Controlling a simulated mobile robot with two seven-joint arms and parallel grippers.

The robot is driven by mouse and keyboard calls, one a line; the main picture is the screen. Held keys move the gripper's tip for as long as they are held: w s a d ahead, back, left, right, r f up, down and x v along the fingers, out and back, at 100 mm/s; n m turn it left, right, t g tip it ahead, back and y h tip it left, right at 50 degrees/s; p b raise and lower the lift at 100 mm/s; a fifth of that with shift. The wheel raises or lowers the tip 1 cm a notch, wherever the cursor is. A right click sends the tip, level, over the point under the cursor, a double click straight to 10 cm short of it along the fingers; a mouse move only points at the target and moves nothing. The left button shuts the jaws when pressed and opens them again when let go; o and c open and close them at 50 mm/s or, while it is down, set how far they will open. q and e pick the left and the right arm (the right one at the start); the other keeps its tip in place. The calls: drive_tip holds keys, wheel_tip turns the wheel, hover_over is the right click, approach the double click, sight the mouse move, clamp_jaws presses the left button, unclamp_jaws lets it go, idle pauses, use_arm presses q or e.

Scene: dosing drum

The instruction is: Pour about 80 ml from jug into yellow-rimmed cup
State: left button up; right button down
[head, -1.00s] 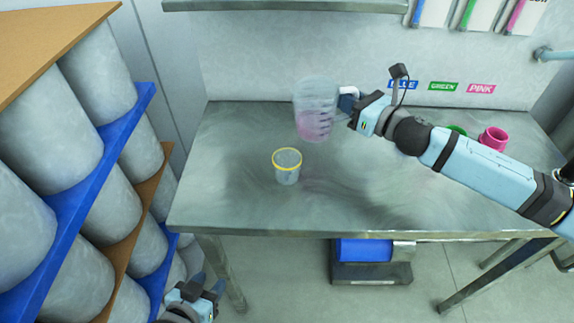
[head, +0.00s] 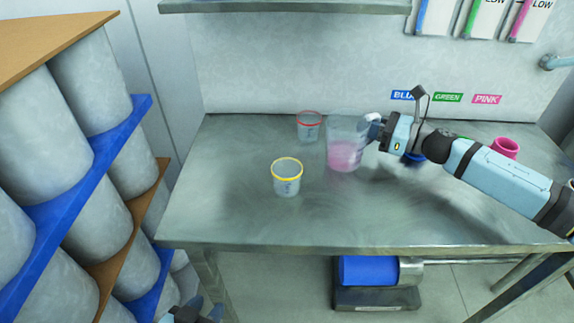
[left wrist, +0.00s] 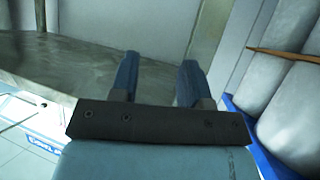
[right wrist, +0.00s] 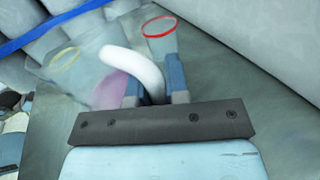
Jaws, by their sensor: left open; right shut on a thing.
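The clear jug (head: 345,140) holds pink liquid and stands upright right of the yellow-rimmed cup. I cannot tell whether its base touches the table. My right gripper (head: 378,131) is shut on the jug's white handle, which also shows in the right wrist view (right wrist: 137,68). The yellow-rimmed cup (head: 287,181) stands upright on the table, apart from the jug. No pink shows clearly in it. It also shows in the right wrist view (right wrist: 66,60). My left gripper (head: 200,312) is low at the bottom edge, off the table; its fingers (left wrist: 159,80) are open and empty.
A red-rimmed cup (head: 309,127) stands behind, close to the jug. A blue cup (head: 413,158), partly hidden, and a pink cup (head: 505,148) are to the right. A shelf (head: 290,6) hangs above the metal table (head: 230,220). Drums fill the left rack. The front of the table is clear.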

sight(378, 116)
drive_tip(key=shift+s+a+r+p, duration=0.1)
drive_tip(key=shift+a+r+p, duration=0.05)
drive_tip(key=shift+r+p, duration=0.65)
drive_tip(key=r+n+p, duration=0.1)
drive_tip(key=p, duration=0.1)
drive_tip(key=a+h+p, duration=0.1)
drive_tip(key=p, duration=0.1)
drive_tip(key=shift+s+r+n+p, duration=0.25)
drive_tip(key=shift+r+n+p, duration=0.05)
drive_tip(key=shift+r+n, duration=0.1)
use_arm(q)
wheel_tip(378, 116, up, 17)
drive_tip(key=s+a+p, duration=0.1)
drive_tip(key=a+p, duration=0.1)
drive_tip(key=p, duration=1.8)
drive_tip(key=shift+s+a+g+y+p, duration=0.25)
drive_tip(key=shift+s+g+y+p, duration=0.05)
drive_tip(key=shift+g+y, duration=0.1)
use_arm(e)
drive_tip(key=s+a+r+n+h, duration=0.3)
drive_tip(key=a+r+n+h, duration=0.1)
drive_tip(key=a+n+h, duration=0.1)
drive_tip(key=shift+s+a+n+h, duration=0.3)
drive_tip(key=shift+a, duration=0.25)
use_arm(q)
drive_tip(key=shift+r, duration=0.15)
use_arm(e)
drive_tip(key=shift+r, duration=0.15)
